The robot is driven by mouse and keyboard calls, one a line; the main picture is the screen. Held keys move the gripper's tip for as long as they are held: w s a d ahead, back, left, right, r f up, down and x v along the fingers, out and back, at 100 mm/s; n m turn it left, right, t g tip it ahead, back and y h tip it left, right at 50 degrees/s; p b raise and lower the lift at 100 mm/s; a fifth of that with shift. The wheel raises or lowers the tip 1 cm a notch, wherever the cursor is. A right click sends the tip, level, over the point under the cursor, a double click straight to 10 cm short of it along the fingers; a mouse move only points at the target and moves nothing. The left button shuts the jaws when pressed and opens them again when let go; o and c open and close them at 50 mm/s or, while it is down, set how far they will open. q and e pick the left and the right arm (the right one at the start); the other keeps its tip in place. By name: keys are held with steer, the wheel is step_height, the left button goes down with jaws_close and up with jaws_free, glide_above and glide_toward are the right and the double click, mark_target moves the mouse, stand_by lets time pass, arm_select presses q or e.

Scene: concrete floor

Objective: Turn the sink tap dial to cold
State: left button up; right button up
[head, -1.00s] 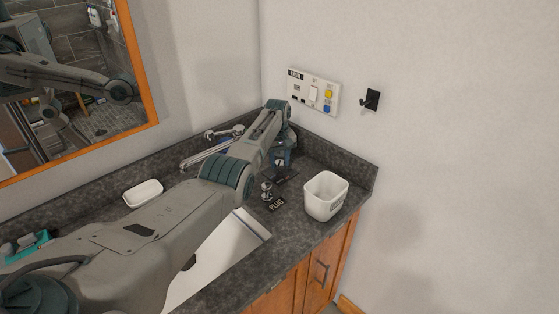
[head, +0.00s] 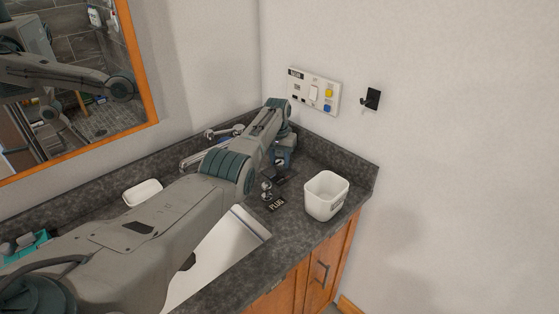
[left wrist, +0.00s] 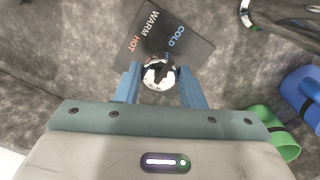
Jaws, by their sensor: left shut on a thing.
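The tap dial (left wrist: 153,79) is a small round knob, pale with a dark mark on top, in the left wrist view. It stands at the lower edge of a dark label plate (left wrist: 172,22) reading HOT, WARM and COLD. The dark mark seems to lean toward the COLD side. My left gripper (left wrist: 159,72) has its blue fingers on both sides of the dial, shut on it. In the head view my left gripper (head: 280,158) points down at the counter, and the arm hides most of the tap. My right gripper is not in view.
A white bin (head: 326,196) stands right of the gripper, near a PLUG label (head: 277,205). The sink basin (head: 225,250) is partly under my arm. A soap dish (head: 143,192) lies at left. A wall switch panel (head: 313,92) and black hook (head: 372,99) are behind.

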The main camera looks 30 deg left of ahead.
mark_target(279, 162)
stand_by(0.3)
arm_select(q)
steer(key=o, duration=1)
steer(key=r+b, duration=0.1)
steer(key=r, duration=0.4)
steer(key=r+b, duration=0.1)
steer(key=r, duration=0.5)
steer(key=shift+a, duration=0.2)
